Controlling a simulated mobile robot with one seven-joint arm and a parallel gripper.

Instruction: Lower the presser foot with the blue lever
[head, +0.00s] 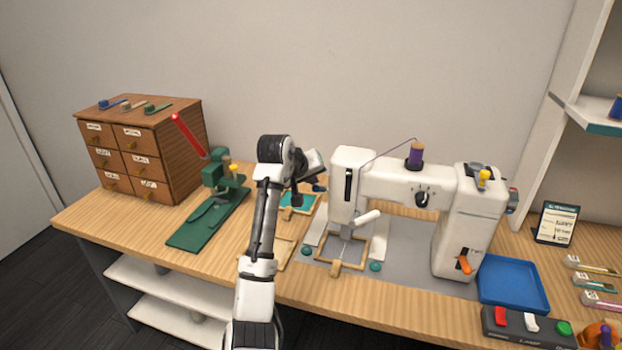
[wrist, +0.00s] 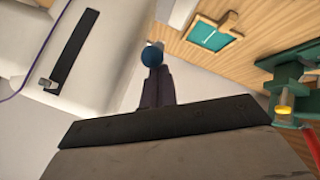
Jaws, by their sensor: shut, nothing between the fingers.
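The white sewing machine (head: 400,185) stands on the bench. Its blue lever knob (head: 319,188) shows at the left side of the machine head, partly behind my arm's end. In the wrist view the blue knob (wrist: 152,57) is on a short grey stalk, right at the tips of my gripper (wrist: 154,72). The dark fingers are shut with nothing between them. I cannot tell whether they touch the knob. The presser foot area (head: 347,231) is under the head, above a wooden frame; the foot itself is too small to make out.
A green press with a red handle (head: 190,136) and a wooden drawer cabinet (head: 175,150) stand left. A teal-filled frame (head: 297,203) lies behind my arm. A blue tray (head: 512,284) and a button box (head: 525,327) are right. An orange lever (head: 464,264) is on the machine's column.

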